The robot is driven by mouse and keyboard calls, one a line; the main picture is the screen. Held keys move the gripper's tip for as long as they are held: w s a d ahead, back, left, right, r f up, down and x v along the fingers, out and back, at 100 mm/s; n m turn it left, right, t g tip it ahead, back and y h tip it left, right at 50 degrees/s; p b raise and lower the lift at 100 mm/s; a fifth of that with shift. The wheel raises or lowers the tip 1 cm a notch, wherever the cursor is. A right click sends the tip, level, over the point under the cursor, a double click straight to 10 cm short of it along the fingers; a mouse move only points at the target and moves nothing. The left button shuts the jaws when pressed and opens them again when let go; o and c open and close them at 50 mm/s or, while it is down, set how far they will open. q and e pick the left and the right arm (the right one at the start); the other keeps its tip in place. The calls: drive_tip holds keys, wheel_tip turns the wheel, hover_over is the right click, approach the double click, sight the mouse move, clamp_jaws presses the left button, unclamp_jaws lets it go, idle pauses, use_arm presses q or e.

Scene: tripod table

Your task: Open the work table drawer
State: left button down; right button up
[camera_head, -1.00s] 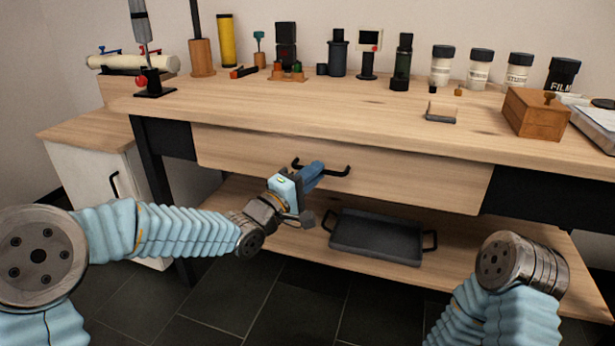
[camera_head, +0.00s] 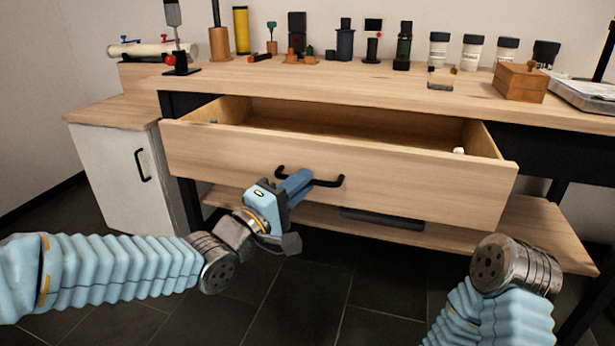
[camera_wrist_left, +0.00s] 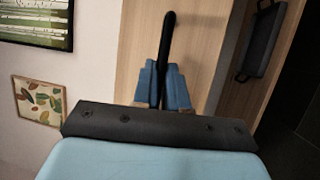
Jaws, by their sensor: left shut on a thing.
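The work table drawer (camera_head: 400,184) is pulled out from under the tabletop, and its inside shows behind the wooden front. A white object (camera_head: 458,151) shows at the right inside the drawer. The black bar handle (camera_head: 325,183) is on the drawer front. My left gripper (camera_head: 298,181) is shut on the handle. In the left wrist view, the blue fingers (camera_wrist_left: 162,86) close around the dark handle (camera_wrist_left: 167,38). My right arm is at the lower right in the head view; its gripper is not visible.
The tabletop (camera_head: 360,88) holds jars, bottles and a small wooden box (camera_head: 519,82). A white cabinet (camera_head: 120,178) stands at the left. A dark tray (camera_head: 382,219) lies on the lower shelf, mostly hidden by the drawer. Dark floor is clear in front.

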use_arm(q)
drive_tip(key=shift+s+a, duration=0.25)
drive_tip(key=shift+s, duration=0.45)
drive_tip(key=shift+s+a, duration=0.25)
drive_tip(key=shift+s, duration=0.45)
drive_tip(key=c, duration=1.2)
unclamp_jaws()
drive_tip(key=shift+o, duration=0.2)
drive_tip(key=b+v, duration=0.2)
drive_tip(key=v, duration=1)
drive_tip(key=shift+b, duration=0.35)
